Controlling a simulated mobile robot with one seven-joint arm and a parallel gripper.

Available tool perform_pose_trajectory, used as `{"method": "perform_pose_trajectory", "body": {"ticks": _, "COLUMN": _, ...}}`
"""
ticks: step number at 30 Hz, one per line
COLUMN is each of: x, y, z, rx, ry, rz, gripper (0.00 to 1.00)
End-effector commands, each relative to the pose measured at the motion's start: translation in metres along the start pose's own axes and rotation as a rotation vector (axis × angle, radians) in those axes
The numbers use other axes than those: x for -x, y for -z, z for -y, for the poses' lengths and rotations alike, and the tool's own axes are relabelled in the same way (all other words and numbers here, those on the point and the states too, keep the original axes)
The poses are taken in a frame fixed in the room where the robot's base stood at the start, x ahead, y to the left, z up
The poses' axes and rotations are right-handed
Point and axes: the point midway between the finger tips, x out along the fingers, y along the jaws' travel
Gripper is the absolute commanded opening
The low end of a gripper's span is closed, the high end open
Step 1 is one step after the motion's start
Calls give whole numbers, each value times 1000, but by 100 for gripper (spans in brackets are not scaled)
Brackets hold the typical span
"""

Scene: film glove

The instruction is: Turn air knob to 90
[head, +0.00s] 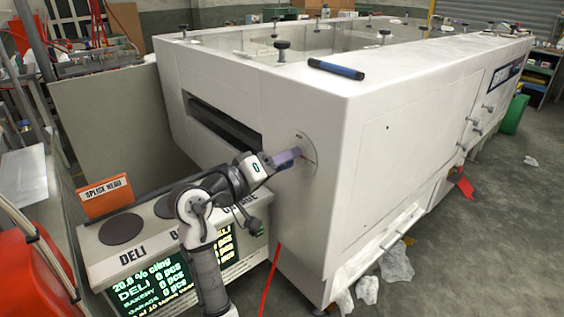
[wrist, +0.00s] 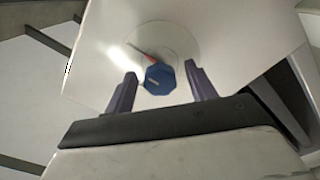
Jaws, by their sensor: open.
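The air knob (wrist: 160,79) is a blue faceted knob on a round pale dial plate (wrist: 180,42) in the wrist view. A red pointer (wrist: 140,52) reaches from the knob toward the upper left of the dial. My gripper (wrist: 163,82) is open, with one purple finger on each side of the knob and gaps visible between. In the head view, my gripper (head: 286,158) is at the dial (head: 308,150) on the white machine's near end face. The gripper hides the knob there. The dial markings are too small to read.
The large white machine (head: 400,90) fills the middle. A slot (head: 222,122) is left of the dial. A blue marker (head: 336,69) lies on the machine's top. A counter with a lit display (head: 185,280) and an orange sign (head: 104,196) stands at lower left.

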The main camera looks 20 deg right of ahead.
Motion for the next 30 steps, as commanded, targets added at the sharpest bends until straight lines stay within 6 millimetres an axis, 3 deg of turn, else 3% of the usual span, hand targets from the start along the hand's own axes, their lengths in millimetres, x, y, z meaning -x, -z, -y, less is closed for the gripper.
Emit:
{"method": "perform_pose_trajectory", "body": {"ticks": 5, "x": 20, "y": 1, "z": 2, "rx": -1, "ry": 2, "rz": -6, "gripper": 55}}
{"method": "perform_pose_trajectory", "body": {"ticks": 18, "x": 115, "y": 0, "z": 1, "rx": -1, "ry": 3, "rz": -4, "gripper": 55}}
{"method": "perform_pose_trajectory", "body": {"ticks": 24, "x": 134, "y": 0, "z": 0, "rx": -1, "ry": 1, "rz": -1, "gripper": 55}}
{"method": "perform_pose_trajectory", "body": {"ticks": 30, "x": 138, "y": 0, "z": 0, "rx": -1, "ry": 1, "rz": 0, "gripper": 55}}
